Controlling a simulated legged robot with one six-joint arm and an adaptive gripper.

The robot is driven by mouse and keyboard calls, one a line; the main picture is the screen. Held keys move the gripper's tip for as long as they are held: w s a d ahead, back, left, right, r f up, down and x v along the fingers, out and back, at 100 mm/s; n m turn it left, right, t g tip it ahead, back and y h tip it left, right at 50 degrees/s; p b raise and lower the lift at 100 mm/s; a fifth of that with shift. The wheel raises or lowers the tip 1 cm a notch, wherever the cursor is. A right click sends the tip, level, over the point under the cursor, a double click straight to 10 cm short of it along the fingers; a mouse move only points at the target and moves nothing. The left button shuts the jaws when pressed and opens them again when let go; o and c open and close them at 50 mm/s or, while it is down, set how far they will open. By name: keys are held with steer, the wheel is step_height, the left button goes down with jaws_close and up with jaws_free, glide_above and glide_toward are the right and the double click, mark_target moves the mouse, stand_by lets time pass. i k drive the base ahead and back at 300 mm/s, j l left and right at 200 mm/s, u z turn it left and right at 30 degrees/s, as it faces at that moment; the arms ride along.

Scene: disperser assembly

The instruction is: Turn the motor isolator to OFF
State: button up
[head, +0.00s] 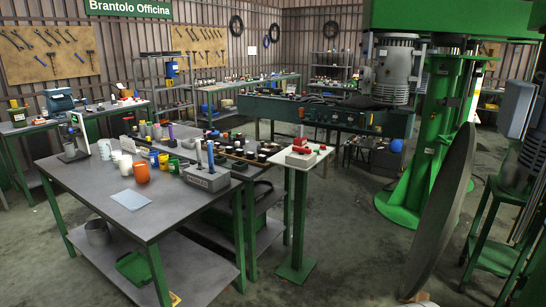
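I cannot clearly make out a switch labelled as the motor isolator. A small white-topped pedestal (294,223) with green legs stands right of the grey workbench. On it sit a light box with a red top (300,157) and some small red parts; their markings are too small to read. A grey box (516,107) is mounted by the machine at the right edge; no switch knob or its position can be made out on it. The green disperser machine (437,140) with its grey motor (394,75) stands at the right. My gripper is not in view.
The grey workbench (85,184) at front left carries mugs, a blue sheet (131,200) and a grey block with upright handles (206,179). A large grey disc (440,215) stands on edge at right. Bare concrete floor lies between the pedestal and disc.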

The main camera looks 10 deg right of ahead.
mark_target(301, 151)
steer(key=i+j+z, duration=0.3)
steer(key=i, duration=0.55)
steer(key=i+j+z, duration=0.1)
steer(key=i, duration=0.4)
steer(key=i+j, duration=0.15)
steer(key=i, duration=0.4)
steer(key=i+j+z, duration=0.1)
steer(key=i, duration=0.45)
steer(key=i+j, duration=0.15)
steer(key=i, duration=0.4)
steer(key=i+j+z, duration=0.2)
steer(key=k+l, duration=0.05)
steer(key=k, duration=0.05)
